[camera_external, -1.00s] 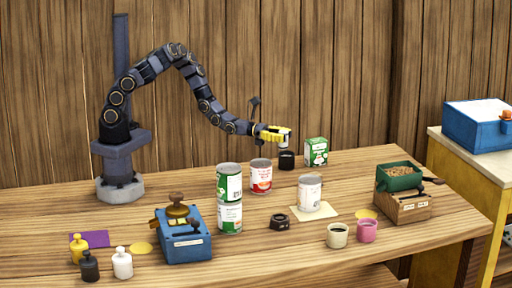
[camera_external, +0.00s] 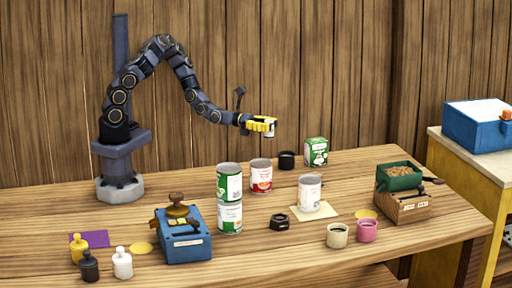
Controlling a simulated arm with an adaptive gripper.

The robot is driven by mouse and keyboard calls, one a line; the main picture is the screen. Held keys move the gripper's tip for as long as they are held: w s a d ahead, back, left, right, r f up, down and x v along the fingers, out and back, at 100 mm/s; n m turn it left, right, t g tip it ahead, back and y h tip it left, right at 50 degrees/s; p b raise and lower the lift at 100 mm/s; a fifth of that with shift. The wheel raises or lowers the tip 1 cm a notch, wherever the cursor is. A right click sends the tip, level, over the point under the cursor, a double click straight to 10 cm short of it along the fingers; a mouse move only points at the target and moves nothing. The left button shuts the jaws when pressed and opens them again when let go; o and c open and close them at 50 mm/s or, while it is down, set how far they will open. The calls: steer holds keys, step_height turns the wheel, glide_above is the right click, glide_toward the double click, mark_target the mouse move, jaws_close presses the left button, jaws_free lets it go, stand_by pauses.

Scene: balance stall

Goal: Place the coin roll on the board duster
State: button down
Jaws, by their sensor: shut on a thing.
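My gripper (camera_external: 268,128), with yellow fingers, is up in the air above the back of the table. It is shut on a small pale cylinder (camera_external: 270,132), which looks like the coin roll; the fingers hide part of it. The held thing is clear of the table, to the upper left of a black cup. I cannot tell for certain which thing is the board duster. A blue box (camera_external: 187,244) with brown knobs on top stands at the front left.
Two stacked green-and-white cans (camera_external: 230,216), a red-labelled can (camera_external: 261,178) and a pale can (camera_external: 310,190) stand mid-table. The black cup (camera_external: 286,160) and a green carton (camera_external: 316,152) are behind. A green tray (camera_external: 400,182) sits on a wooden box at right.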

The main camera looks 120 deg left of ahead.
steer(key=w+a+f, duration=0.2)
steer(key=w, duration=0.1)
steer(key=w+a+f, duration=0.2)
steer(key=w+f, duration=0.1)
steer(key=w+a+f, duration=0.2)
steer(key=w, duration=0.2)
steer(key=shift+a+f, duration=0.25)
steer(key=shift+f, duration=0.15)
steer(key=shift+w+a+f, duration=0.45)
steer(key=shift+w+f, duration=0.1)
steer(key=shift+f, duration=0.25)
steer(key=shift+w+f, duration=0.15)
steer(key=shift+f, duration=1.45)
steer(key=c, duration=0.8)
jaws_free()
steer(key=shift+f, duration=0.15)
steer(key=shift+o, duration=0.2)
steer(key=shift+s, duration=0.4)
steer(key=s, duration=1.1)
steer(key=shift+s+d, duration=0.15)
steer(key=shift+d, duration=0.05)
